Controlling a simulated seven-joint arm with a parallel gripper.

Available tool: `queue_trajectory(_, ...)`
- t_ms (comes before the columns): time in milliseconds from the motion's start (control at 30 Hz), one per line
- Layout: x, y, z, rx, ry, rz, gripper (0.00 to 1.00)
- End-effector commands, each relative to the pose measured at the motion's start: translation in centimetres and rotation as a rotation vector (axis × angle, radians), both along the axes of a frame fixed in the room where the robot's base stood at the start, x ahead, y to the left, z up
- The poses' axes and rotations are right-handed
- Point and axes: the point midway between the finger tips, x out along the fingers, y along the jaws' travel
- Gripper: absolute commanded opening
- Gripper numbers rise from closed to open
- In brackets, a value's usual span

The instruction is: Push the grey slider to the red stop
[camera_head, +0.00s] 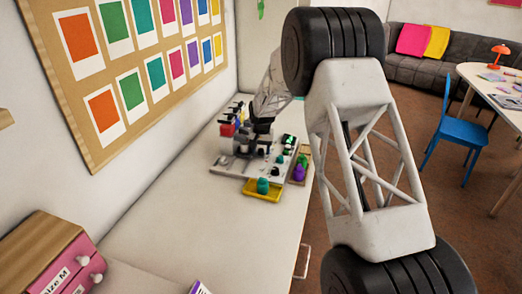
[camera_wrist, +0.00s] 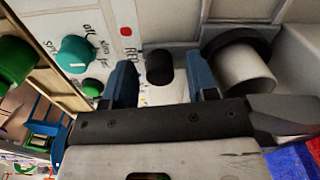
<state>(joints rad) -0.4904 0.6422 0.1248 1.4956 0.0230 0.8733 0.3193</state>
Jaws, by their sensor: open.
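My gripper (camera_wrist: 162,82) is open in the wrist view, its two blue fingers apart, one on each side of a short black knob (camera_wrist: 159,67). I cannot tell whether they touch it. A grey cylinder with a black collar (camera_wrist: 243,68) stands just right of the right finger. I cannot tell which part is the grey slider. A small red mark (camera_wrist: 125,31) with partly hidden lettering is on the pale panel, up and left of the black knob. In the head view, my gripper (camera_head: 260,128) is over the board (camera_head: 225,166), near a red block (camera_head: 227,129); the red stop is not clearly identifiable.
A teal knob (camera_wrist: 75,54) and a green knob (camera_wrist: 14,60) are left of my fingers. Blue (camera_wrist: 288,164) and red pieces lie at lower right. In the head view, a yellow tray (camera_head: 250,193) stands before the board; the near tabletop (camera_head: 165,225) is mostly clear.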

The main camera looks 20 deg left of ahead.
Motion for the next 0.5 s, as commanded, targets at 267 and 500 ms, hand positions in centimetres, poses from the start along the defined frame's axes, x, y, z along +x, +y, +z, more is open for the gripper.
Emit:
queue_trajectory(267,0.0,0.0,1.8,0.000,-0.001,0.000,0.53)
queue_trajectory(500,0.1,-0.1,4.8,0.001,-0.002,0.000,0.53)
